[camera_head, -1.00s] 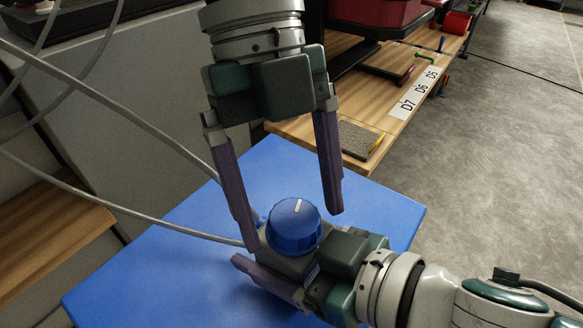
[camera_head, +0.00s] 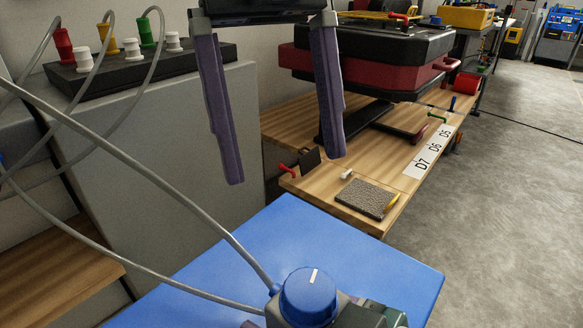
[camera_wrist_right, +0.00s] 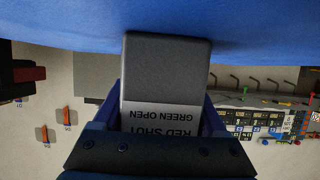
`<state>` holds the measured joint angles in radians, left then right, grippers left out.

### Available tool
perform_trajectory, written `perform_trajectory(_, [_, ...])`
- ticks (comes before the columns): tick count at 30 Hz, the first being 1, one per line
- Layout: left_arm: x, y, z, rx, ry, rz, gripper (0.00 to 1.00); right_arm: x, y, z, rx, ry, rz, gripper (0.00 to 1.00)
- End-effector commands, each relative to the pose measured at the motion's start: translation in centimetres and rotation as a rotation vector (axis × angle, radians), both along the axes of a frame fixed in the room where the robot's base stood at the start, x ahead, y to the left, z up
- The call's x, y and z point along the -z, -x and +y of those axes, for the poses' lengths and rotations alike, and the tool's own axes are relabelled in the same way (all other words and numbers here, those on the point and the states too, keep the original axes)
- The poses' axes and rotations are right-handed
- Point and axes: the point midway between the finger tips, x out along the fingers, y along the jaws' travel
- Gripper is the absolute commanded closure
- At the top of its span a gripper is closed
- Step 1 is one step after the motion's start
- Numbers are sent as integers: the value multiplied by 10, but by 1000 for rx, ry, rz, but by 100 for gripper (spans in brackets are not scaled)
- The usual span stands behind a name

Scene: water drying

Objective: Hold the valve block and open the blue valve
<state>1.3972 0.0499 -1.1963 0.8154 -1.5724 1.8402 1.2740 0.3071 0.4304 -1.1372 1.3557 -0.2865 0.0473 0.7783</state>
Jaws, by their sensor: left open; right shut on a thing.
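The blue valve knob (camera_head: 308,297) sits on the valve block at the bottom of the head view, its white mark pointing to the far side. The valve block shows in the right wrist view as a grey block (camera_wrist_right: 165,65) with an upside-down label reading "RED SHUT" and "GREEN OPEN". My right gripper (camera_wrist_right: 162,112) is shut on the block, one finger on each side. In the head view its body is mostly cut off by the lower edge. My left gripper (camera_head: 288,168) is open and empty, above and beyond the knob, with its fingers pointing down.
The blue table (camera_head: 385,265) is bare around the block. Grey hoses (camera_head: 150,180) run from the block's left to a dark panel (camera_head: 130,68) with coloured plugs. A wooden bench (camera_head: 300,195) behind carries a textured pad (camera_head: 365,198) and a red-and-black case (camera_head: 370,65).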

Motion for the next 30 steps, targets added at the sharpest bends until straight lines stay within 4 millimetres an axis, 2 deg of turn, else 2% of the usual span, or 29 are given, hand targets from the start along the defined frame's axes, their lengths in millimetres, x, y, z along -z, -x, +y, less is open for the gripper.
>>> perform_trajectory(10, [0, 0, 0, 0, 0, 0, 12, 0, 0, 0, 0, 1, 1, 87])
perform_trajectory(11, [0, 0, 0, 0, 0, 0, 12, 0, 0, 0, 0, 1, 1, 22])
perform_trajectory(16, [0, 0, 0, 0, 0, 0, 12, 0, 0, 0, 0, 0, 0, 3])
perform_trajectory(17, [0, 0, 0, 0, 0, 0, 12, 0, 0, 0, 0, 0, 0, 0])
perform_trajectory(25, [0, 0, 0, 0, 0, 0, 12, 0, 1, -1, 0, 0, 0, 0])
perform_trajectory(30, [0, 0, 0, 0, 0, 0, 12, -6, 10, -14, 1, 1, 0, 0])
